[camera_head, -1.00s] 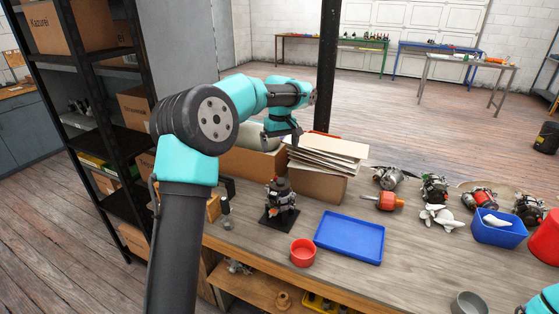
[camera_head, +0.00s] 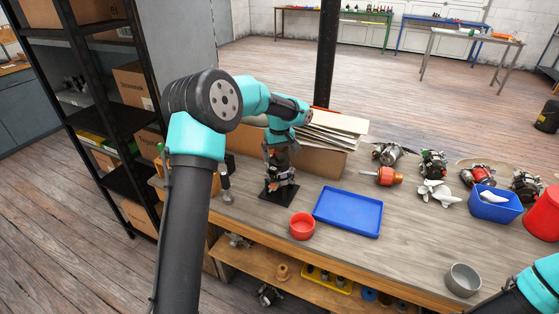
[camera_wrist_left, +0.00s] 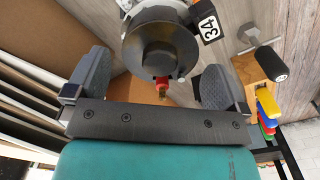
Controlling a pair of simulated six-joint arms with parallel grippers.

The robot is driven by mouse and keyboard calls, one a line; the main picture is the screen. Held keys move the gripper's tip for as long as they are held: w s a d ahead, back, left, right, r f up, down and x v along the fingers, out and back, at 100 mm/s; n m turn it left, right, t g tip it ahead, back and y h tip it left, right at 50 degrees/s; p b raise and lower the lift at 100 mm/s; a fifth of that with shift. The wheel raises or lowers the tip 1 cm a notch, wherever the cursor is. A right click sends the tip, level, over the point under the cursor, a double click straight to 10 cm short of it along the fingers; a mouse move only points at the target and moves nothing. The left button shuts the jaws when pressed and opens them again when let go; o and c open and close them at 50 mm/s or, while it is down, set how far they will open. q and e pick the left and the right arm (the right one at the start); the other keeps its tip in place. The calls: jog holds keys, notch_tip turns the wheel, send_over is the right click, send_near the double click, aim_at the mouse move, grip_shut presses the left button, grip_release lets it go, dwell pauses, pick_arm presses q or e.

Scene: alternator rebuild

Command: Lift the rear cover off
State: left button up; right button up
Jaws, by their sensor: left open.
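The alternator (camera_head: 281,180) stands upright on a black base plate (camera_head: 266,196) on the workbench. In the left wrist view its rear cover, a dark round cap (camera_wrist_left: 158,45), lies just ahead of and between the fingers of my left gripper (camera_wrist_left: 150,80). The fingers are open, with a gap on both sides of the cap. A red terminal (camera_wrist_left: 161,83) shows below the cap. In the head view my left gripper (camera_head: 277,150) is over the alternator and hides its top.
A blue tray (camera_head: 348,212) and a red bowl (camera_head: 302,226) stand right of the alternator. Stacked cardboard (camera_head: 335,130) is behind it. A grey bowl (camera_head: 463,280) and a blue bin (camera_head: 495,207) are farther right. The bench front middle is mostly clear.

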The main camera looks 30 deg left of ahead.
aim_at(279, 156)
pick_arm(q)
jog(key=shift+f, duration=1.7)
jog(key=shift+c, duration=0.5)
jog(key=c, duration=0.7)
jog(key=shift+r, duration=0.55)
jog(key=shift+r, duration=0.25)
jog(key=shift+r, duration=0.25)
jog(key=shift+r, duration=1.05)
jog(key=shift+r, duration=0.2)
